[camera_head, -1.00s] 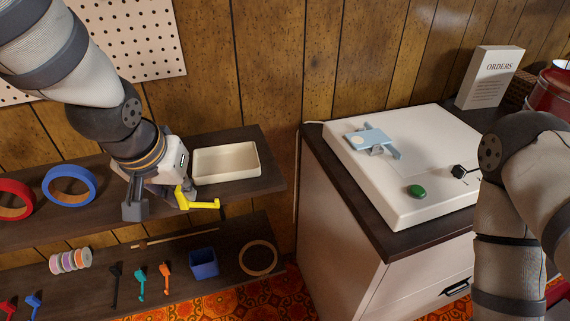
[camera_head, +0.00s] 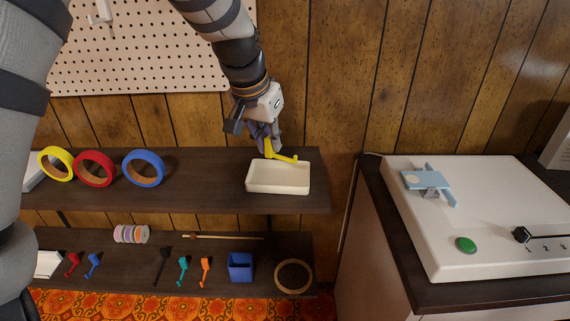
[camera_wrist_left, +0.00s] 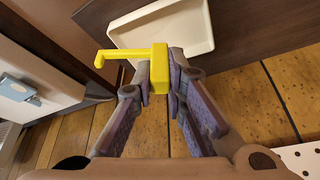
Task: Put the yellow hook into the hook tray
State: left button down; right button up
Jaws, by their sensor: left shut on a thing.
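The yellow hook (camera_head: 281,155) is held by my left gripper (camera_head: 268,143), which is shut on it. In the head view the hook appears over the back part of the cream hook tray (camera_head: 278,189), with its arm pointing right. In the left wrist view the yellow hook (camera_wrist_left: 159,68) sits between the fingertips (camera_wrist_left: 160,82), and the tray (camera_wrist_left: 200,45) lies beyond it. The hook appears above the tray; the exact gap cannot be told. The tray's visible inside is empty. My right gripper is out of view.
The tray stands at the right end of the upper dark shelf (camera_head: 210,196). Yellow, red and blue rings (camera_head: 143,168) stand to its left. The lower shelf holds several small hooks, a blue cup (camera_head: 240,267) and a wooden ring (camera_head: 293,276). A pegboard (camera_head: 150,60) hangs behind.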

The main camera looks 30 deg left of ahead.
pick_arm(q)
jog(key=w+f, duration=0.2)
jog(key=f, duration=0.1)
jog(key=w+f+b, duration=0.1)
jog(key=w+f, duration=0.2)
jog(key=shift+a, duration=0.2)
jog(key=shift+w+f, duration=0.15)
jog(key=shift+w, duration=0.15)
jog(key=shift+s+b+x, duration=0.15)
jog(key=shift+b+x, duration=0.05)
jog(key=shift+x, duration=0.65)
jog(key=shift+s+b+x, duration=0.15)
jog(key=shift+s+x, duration=0.05)
jog(key=shift+x, duration=0.65)
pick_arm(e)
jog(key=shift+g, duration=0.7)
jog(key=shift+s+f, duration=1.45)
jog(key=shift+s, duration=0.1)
pick_arm(q)
jog(key=shift+f, duration=0.15)
jog(key=shift+f, duration=0.1)
jog(key=c, duration=1.6)
grip_release()
jog(key=p+v, duration=0.2)
jog(key=v, duration=1)
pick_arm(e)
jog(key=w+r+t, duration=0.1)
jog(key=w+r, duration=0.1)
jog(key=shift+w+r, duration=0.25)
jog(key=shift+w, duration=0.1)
